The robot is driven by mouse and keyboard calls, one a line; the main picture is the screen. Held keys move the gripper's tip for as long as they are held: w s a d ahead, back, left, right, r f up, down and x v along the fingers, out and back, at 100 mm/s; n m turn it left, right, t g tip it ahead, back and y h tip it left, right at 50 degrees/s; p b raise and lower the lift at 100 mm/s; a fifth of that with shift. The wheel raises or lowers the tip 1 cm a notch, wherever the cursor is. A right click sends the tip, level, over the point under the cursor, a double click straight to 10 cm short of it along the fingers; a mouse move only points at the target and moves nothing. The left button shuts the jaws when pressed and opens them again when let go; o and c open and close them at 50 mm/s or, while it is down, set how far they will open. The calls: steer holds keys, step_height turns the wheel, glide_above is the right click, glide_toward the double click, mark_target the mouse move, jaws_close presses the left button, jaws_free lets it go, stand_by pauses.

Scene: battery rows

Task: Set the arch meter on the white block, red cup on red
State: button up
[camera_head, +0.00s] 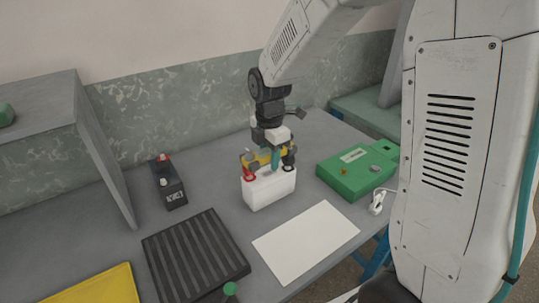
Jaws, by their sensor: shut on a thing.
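The white block (270,190) stands upright on the grey table near the middle of the head view. My gripper (273,158) is directly over it, pointing down and shut on the yellow arch meter (255,159). The meter's red cup (248,172) is at the left end of the block's top and its dark cup (289,161) at the right end. The red cup is on the side where red shows on the block. The cups look at or very close to the block's top; I cannot tell whether they are fully seated. The fingers partly hide the meter's middle.
A black battery (172,190) with a red terminal stands to the left. A green box (352,175) is to the right, a white sheet (305,242) in front. A black ribbed tray (195,256) and yellow mat (95,290) lie front left. A grey shelf (100,160) stands at left.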

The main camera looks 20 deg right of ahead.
steer(key=shift+f, duration=1)
steer(key=o, duration=1.3)
steer(key=shift+c, duration=0.2)
step_height(320, 180, up, 8)
steer(key=shift+f, duration=0.1)
